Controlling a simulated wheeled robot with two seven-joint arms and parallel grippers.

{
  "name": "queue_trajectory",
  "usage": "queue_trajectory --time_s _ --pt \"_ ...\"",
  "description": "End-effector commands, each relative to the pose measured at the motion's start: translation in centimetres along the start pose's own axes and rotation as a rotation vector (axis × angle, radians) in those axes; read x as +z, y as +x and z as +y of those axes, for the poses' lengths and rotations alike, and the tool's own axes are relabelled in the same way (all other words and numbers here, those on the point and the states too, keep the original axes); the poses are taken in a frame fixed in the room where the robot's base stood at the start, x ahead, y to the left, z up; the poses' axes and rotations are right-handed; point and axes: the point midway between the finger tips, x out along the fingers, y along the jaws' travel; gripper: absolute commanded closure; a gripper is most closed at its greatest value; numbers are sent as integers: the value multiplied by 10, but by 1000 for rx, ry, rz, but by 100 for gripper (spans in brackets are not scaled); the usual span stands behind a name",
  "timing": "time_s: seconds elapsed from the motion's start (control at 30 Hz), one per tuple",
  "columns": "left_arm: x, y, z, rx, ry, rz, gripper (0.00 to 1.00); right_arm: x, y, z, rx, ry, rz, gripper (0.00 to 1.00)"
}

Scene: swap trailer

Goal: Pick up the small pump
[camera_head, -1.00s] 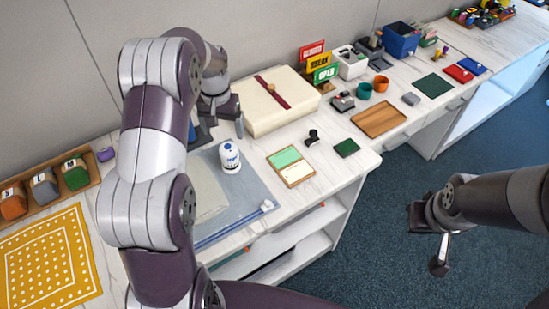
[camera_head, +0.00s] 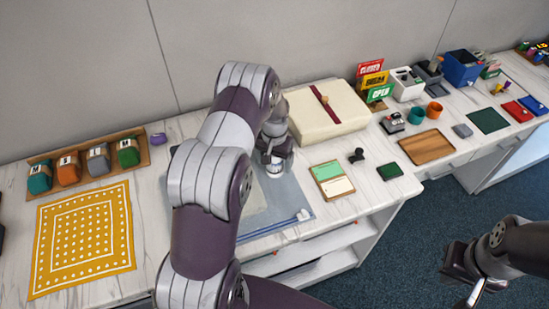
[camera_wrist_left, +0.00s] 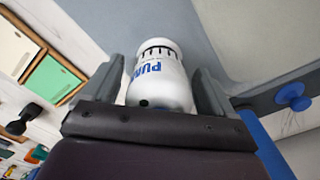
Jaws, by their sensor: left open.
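The small pump is a white, rounded body with blue lettering; in the wrist view the pump (camera_wrist_left: 160,85) sits between the two fingers of my left gripper (camera_wrist_left: 165,95). In the head view the pump (camera_head: 275,172) is on the grey-blue mat, mostly hidden under my left gripper (camera_head: 273,160). The left gripper is open, with a finger on each side of the pump. I cannot tell whether the fingers touch it. My right gripper (camera_head: 468,280) hangs over the blue floor at the lower right, away from the counter; its jaw state is unclear.
Beside the mat (camera_head: 292,200) lies a green and cream card holder (camera_head: 332,181), with a black stamp (camera_head: 357,155) near it. A cream box (camera_head: 325,112) stands behind. A yellow dotted cloth (camera_head: 85,238) and a tray of coloured rolls (camera_head: 87,160) are at left.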

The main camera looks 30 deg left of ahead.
Motion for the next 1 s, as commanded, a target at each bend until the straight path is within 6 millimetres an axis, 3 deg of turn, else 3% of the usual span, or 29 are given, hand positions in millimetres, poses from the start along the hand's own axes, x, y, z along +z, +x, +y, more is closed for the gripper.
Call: queue_trajectory --time_s 0.07,0.3,0.67,0.87,1.0 --pt "0 0 0 0 0 0 14 0 0 0 0 0 0 100" --pt "0 0 0 0 0 0 83 0 0 0 0 0 0 100" --pt "0 -7 0 0 0 1 83 0 3 0 0 0 0 100" --pt "-1 -38 0 -1 0 4 83 2 14 0 0 0 0 100" --pt "4 -57 31 0 6 3 83 2 21 0 0 0 0 100"
